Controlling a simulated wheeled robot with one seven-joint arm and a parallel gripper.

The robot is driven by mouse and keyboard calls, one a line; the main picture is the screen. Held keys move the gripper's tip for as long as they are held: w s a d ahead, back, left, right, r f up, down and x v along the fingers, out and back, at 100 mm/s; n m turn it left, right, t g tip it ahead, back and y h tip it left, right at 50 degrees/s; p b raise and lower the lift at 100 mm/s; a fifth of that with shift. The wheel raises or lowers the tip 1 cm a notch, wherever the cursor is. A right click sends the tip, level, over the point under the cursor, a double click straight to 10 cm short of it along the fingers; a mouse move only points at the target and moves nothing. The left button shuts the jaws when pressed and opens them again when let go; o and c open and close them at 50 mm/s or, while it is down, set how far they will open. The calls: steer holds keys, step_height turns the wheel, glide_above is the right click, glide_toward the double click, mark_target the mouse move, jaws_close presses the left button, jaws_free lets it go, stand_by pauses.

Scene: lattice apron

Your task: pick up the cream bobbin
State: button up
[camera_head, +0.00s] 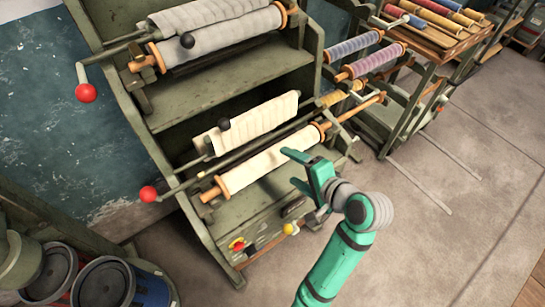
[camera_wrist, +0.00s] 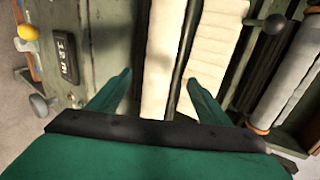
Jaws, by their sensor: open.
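The cream bobbin (camera_head: 262,165), a long cloth-wound roll with orange end flanges, lies in the lower tier of the green machine. It also shows in the wrist view as a pale upright strip (camera_wrist: 164,35). My gripper (camera_head: 288,167) is open and empty, near the right half of the roll. In the wrist view my gripper (camera_wrist: 158,77) has its left finger over the green front panel and its right finger over the draped cream cloth (camera_wrist: 218,45), so the roll passes between them in the picture. I cannot tell how far above it they are.
A dark bar runs beside the roll, with red-knobbed handles (camera_head: 148,194) at the left. A grey roll (camera_head: 220,33) sits in the upper tier. A yellow knob (camera_wrist: 28,32) projects from the panel. Floor at right is clear.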

mark_target(272, 149)
steer(key=x, duration=1)
steer(key=shift+w+a+f, duration=0.15)
steer(key=shift+f, duration=0.1)
steer(key=shift+r, duration=0.1)
steer(key=c, duration=1.5)
steer(key=shift+r, duration=0.1)
steer(key=shift+r, duration=0.3)
step_height(272, 149, up, 3)
steer(key=shift+f, duration=0.2)
steer(key=v, duration=0.5)
steer(key=a+v, duration=0.1)
steer(key=v, duration=0.5)
steer(key=a+r+v, duration=0.1)
steer(key=v, duration=0.4)
steer(key=shift+s+d+r, duration=0.15)
steer(key=shift+s+r, duration=0.1)
steer(key=shift+s, duration=0.35)
